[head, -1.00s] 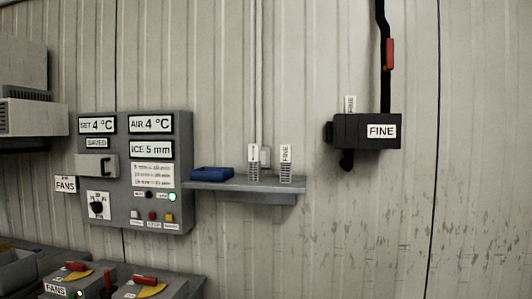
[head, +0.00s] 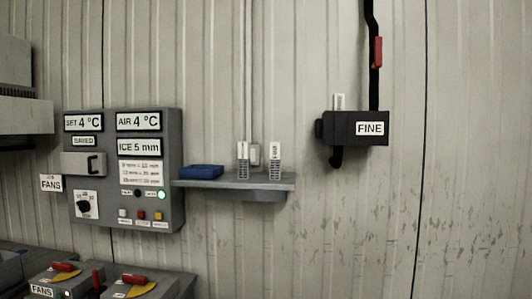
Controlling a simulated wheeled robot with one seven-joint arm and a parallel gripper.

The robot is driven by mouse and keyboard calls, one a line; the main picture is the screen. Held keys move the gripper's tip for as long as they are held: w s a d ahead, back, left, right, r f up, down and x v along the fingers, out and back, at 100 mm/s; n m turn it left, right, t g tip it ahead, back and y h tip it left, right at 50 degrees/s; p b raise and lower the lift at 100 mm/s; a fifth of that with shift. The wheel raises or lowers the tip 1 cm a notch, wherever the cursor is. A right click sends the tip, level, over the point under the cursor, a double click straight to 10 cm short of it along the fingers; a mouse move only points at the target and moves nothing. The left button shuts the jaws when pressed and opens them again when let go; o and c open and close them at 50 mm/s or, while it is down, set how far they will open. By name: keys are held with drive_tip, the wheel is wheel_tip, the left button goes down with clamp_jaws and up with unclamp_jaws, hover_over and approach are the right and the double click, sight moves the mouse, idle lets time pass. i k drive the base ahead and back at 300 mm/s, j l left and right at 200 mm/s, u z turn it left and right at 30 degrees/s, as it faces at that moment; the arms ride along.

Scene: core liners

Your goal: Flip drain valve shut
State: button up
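No part is labelled as a drain valve in the head view, so I cannot tell which one it is. A red lever (head: 378,51) sits on the black vertical pipe at the upper right. Below it is a black box labelled FINE (head: 340,127), with a short black spout pointing down. At the lower left, two grey boxes carry red handles over yellow plates, the left handle (head: 66,267) and the right handle (head: 134,279). A small upright red lever (head: 97,279) stands between them. My gripper is not in view.
A grey control panel (head: 156,212) with displays, a dial and buttons is on the corrugated wall. A grey shelf (head: 215,184) holds a blue tray (head: 201,171) and two small labelled items. The wall at the right (head: 480,180) is bare.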

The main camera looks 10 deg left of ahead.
sight(377, 64)
drive_tip(key=i+j+z, duration=0.1)
drive_tip(key=i+z, duration=0.25)
drive_tip(key=i, duration=0.2)
drive_tip(key=i+j+z, duration=0.35)
drive_tip(key=i, duration=0.2)
drive_tip(key=i+j+z, duration=0.35)
drive_tip(key=i, duration=0.15)
